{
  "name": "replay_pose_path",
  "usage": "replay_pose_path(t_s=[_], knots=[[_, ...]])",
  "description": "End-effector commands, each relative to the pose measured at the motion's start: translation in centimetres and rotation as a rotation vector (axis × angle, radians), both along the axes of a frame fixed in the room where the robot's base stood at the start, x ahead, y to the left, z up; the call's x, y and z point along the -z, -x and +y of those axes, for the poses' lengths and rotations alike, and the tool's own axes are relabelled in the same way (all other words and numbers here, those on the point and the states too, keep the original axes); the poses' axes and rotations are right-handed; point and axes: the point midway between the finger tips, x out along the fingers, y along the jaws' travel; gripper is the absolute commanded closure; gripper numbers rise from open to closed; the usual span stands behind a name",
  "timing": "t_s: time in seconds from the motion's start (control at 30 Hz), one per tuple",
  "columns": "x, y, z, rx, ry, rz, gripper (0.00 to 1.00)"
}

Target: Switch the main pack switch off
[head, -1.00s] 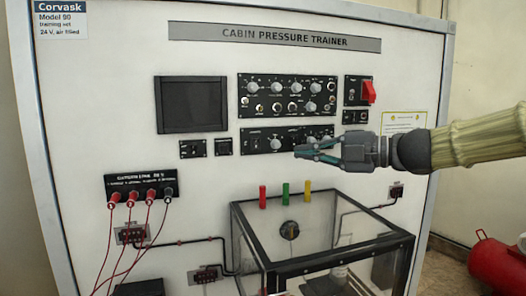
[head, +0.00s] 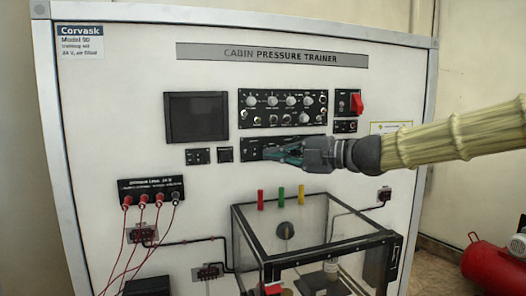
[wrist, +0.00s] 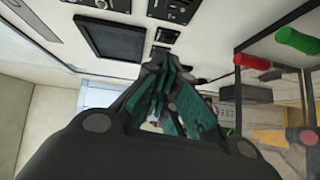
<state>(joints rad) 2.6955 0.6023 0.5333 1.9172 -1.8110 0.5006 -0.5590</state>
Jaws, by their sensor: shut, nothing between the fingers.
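The white trainer panel (head: 110,120) carries several black control plates. The upper plate (head: 283,107) has several knobs and small toggles. The lower plate (head: 250,144) is largely hidden behind my gripper (head: 268,156). A small plate at the right carries a red guarded switch (head: 357,103), with another small plate (head: 345,126) beneath it. Labels are too small to read, so I cannot tell which one is the main pack switch. My gripper is shut and empty, its fingers pointing left in front of the lower plate; contact is not clear. The wrist view shows its dark green fingers (wrist: 166,75) together.
A clear box with a black frame (head: 330,262) stands below the arm. Red, green and yellow pegs (head: 281,194) are above its back edge. Red leads hang from a terminal block (head: 150,190) at the left. A dark screen (head: 196,117) is left of the plates.

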Motion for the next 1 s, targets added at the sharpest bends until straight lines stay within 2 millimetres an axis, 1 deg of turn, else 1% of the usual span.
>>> replay_pose_path(t_s=[0.03, 0.1, 0.23, 0.4, 0.6, 0.83, 1.0], knots=[[0.3, -0.6, 0.5, 0.0, 0.001, 0.007, 1.0], [0.5, -1.2, 1.3, -0.001, 0.001, 0.009, 1.0], [0.8, -2.0, 2.4, 0.0, 0.002, 0.01, 1.0], [0.6, -3.3, 2.7, 0.002, 0.002, 0.006, 1.0], [1.0, -4.8, 3.2, 0.0, 0.001, 0.009, 1.0], [1.2, -5.6, 3.4, 0.001, 0.002, 0.008, 1.0], [1.3, -5.3, 3.4, -0.001, 0.002, 0.007, 1.0]])
